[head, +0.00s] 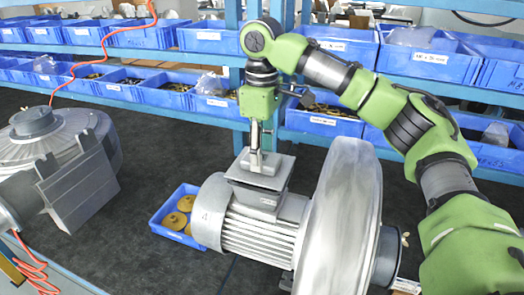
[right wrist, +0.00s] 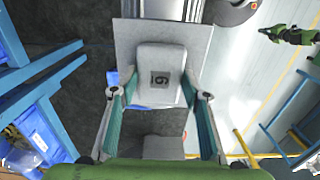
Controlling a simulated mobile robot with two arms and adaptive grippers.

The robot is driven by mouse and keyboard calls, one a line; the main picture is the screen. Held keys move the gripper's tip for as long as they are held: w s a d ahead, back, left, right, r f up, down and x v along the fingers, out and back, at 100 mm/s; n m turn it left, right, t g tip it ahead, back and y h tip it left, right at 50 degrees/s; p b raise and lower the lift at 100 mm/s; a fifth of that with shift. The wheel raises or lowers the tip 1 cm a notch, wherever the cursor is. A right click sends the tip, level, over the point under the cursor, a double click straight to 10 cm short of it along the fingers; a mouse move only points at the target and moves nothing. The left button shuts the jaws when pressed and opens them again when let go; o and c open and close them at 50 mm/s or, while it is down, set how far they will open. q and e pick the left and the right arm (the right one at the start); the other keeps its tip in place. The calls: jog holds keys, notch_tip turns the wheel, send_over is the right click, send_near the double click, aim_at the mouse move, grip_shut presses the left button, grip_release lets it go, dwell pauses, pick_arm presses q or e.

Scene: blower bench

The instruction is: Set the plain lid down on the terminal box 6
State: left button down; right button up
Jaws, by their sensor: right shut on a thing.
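The plain lid (head: 279,173) is a flat grey plate, directly over the terminal box (head: 266,204) on top of the grey motor (head: 236,218). I cannot tell whether the lid touches the box or hangs just above it. My right gripper (head: 256,164) comes down from above and is shut on the lid's raised middle. In the right wrist view, the fingers of my right gripper (right wrist: 158,97) flank that pale raised block of the lid (right wrist: 160,58), which bears a dark 6-like mark. The plate hides the box's top. My left gripper does not show.
A silver blower housing (head: 340,215) adjoins the motor on the right. Another blower (head: 60,160) stands at the left. A blue tray with yellow round parts (head: 163,230) is beside the motor. Shelves of blue bins (head: 430,66) line the back. Dark bench top between is clear.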

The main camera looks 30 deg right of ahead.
jog(key=shift+f, duration=0.95)
dwell(0.9)
jog(key=o, duration=1.3)
jog(key=shift+c, duration=0.2)
notch_tip(320, 180, up, 12)
